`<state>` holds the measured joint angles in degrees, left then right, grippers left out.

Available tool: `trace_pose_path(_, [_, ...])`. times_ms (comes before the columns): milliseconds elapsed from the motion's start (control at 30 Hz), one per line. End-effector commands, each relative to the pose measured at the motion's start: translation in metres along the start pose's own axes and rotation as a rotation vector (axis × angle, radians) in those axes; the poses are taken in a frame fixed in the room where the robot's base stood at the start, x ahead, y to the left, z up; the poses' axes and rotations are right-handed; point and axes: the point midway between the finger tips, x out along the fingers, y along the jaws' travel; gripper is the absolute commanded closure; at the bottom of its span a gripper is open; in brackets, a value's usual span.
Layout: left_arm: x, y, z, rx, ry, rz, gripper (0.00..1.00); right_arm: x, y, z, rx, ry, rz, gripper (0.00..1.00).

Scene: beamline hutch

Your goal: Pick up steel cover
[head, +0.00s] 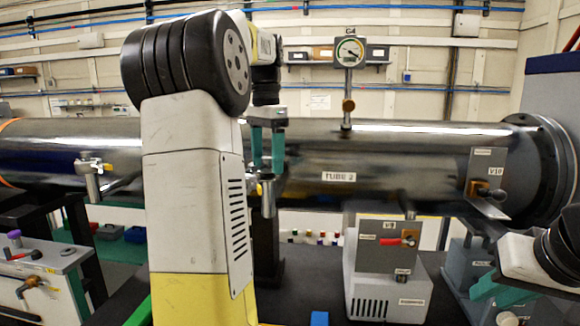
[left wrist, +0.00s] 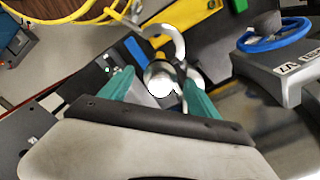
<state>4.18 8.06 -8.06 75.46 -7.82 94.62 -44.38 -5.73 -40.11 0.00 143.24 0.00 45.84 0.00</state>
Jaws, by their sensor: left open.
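My left gripper (head: 266,150) is open, its teal fingers pointing down in front of the dark tube in the head view. In the left wrist view the left gripper (left wrist: 148,88) has its fingers spread on either side of a shiny round metal piece (left wrist: 160,82), which may be the steel cover.
The long tube marked TUBE 2 (head: 400,165) runs across the back, with a gauge (head: 349,52) on top. A grey valve box (head: 385,262) stands at front right, and valve V10 (head: 487,180) sits near the flange. A blue handwheel (left wrist: 273,36) is right of the left gripper.

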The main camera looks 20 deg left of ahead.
Motion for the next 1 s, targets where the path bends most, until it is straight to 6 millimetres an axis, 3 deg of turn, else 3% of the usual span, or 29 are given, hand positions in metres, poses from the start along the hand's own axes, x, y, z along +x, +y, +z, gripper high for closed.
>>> trace_pose_path(200, [0.001, 0.000, 0.000, 0.000, 0.001, 0.000, 0.29, 0.000, 0.000, 0.000, 0.000, 0.000, 0.000, 0.75])
trace_pose_path(533, [0.000, 0.000, 0.000, 0.000, 0.001, -0.001, 0.94, 0.000, 0.000, 0.000, 0.000, 0.000, 0.000, 0.75])
trace_pose_path(1000, [-0.010, -0.001, -0.001, 0.000, 0.002, -0.002, 0.96, 0.000, 0.000, 0.000, 0.000, 0.000, 0.000, 0.75])
